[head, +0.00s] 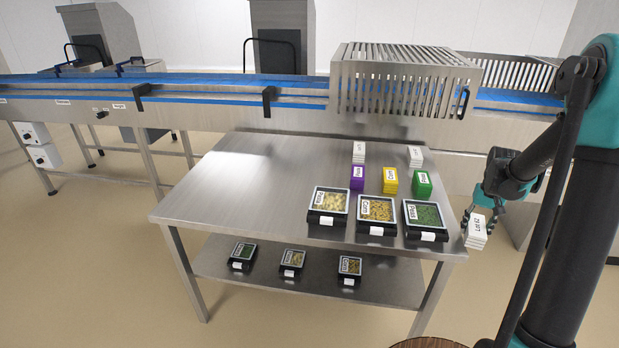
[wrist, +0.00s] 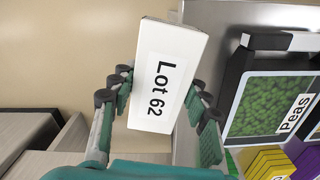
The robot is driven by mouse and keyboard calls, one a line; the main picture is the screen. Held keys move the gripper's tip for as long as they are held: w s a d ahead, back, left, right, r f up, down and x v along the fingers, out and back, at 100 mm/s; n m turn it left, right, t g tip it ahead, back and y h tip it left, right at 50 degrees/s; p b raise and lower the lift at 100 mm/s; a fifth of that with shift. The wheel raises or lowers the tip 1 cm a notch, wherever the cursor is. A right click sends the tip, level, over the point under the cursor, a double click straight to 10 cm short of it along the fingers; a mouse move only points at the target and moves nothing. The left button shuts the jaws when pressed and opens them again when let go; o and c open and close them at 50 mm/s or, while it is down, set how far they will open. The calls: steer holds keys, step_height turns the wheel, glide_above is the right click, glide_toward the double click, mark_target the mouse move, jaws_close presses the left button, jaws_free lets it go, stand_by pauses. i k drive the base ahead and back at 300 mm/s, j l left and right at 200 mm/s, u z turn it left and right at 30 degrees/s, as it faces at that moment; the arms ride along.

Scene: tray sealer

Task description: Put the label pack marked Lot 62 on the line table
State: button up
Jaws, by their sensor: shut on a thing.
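The label pack marked Lot 62 (wrist: 165,75) is a white block with black print, and it also shows in the head view (head: 477,231). My gripper (wrist: 160,95) is shut on it, with a finger on each side; in the head view my gripper (head: 480,207) is just off the table's right edge. The pack hangs over the floor beside the table, not touching it. The steel line table (head: 245,190) stands in the middle of the head view, its left half bare. Two other white label packs (head: 359,152) (head: 415,156) stand at its back right.
Purple (head: 358,178), yellow (head: 390,181) and green (head: 422,184) blocks stand on the table. Trays of Pasta (head: 328,222), Corn (head: 376,229) and Peas (head: 424,234) line its front right. Smaller trays (head: 291,273) sit on the lower shelf. A conveyor with a slatted guard (head: 400,85) runs behind.

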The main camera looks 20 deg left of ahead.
mark_target(246, 168)
steer(key=k+j+z, duration=0.1)
steer(key=k+j, duration=0.2)
steer(key=j, duration=0.2)
steer(key=k+j, duration=0.35)
steer(key=j, duration=0.15)
steer(key=k+j+u, duration=0.1)
steer(key=j, duration=0.25)
steer(key=k+j+u, duration=0.1)
steer(key=j, duration=0.25)
steer(key=k+j+u, duration=0.1)
steer(key=j, duration=0.3)
